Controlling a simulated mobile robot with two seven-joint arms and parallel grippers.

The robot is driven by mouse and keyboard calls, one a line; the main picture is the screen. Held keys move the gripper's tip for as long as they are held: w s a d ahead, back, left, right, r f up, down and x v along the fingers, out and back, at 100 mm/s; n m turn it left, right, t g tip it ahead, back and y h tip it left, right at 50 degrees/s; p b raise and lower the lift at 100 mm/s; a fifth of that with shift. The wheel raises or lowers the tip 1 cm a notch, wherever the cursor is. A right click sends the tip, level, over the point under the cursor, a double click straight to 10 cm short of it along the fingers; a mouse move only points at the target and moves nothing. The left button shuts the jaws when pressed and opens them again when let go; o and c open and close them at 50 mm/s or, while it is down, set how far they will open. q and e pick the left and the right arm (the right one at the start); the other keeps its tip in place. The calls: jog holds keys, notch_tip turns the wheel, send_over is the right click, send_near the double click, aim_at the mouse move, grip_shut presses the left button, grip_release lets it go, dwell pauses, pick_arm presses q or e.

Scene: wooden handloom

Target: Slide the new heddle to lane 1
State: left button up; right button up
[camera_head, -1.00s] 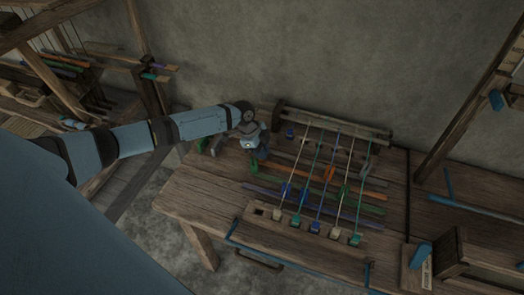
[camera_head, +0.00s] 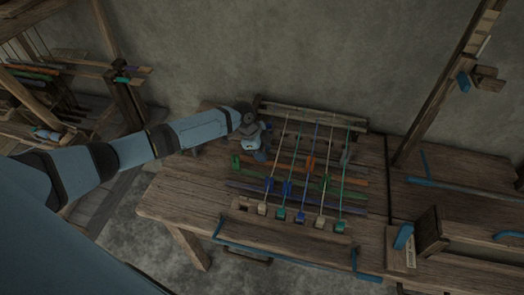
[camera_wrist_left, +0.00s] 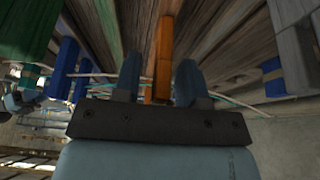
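My left gripper (camera_head: 262,153) is over the left end of the loom's coloured rails. In the left wrist view its two fingers (camera_wrist_left: 158,82) stand apart, with an orange piece (camera_wrist_left: 162,50) showing in the gap; I cannot see finger contact. An orange heddle (camera_head: 310,163) is among the warp cords on the loom (camera_head: 312,116). A green piece (camera_head: 236,161) is left of the gripper. Which heddle is new, I cannot tell. My right gripper is out of view.
Several cords run from the back beam to small pegs (camera_head: 300,216) along the front. A wooden post (camera_head: 445,80) rises at the right. A wooden box (camera_head: 430,233) stands at the front right.

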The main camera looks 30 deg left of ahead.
pick_arm(q)
jog(key=v, duration=1.4)
jog(key=shift+b, duration=0.35)
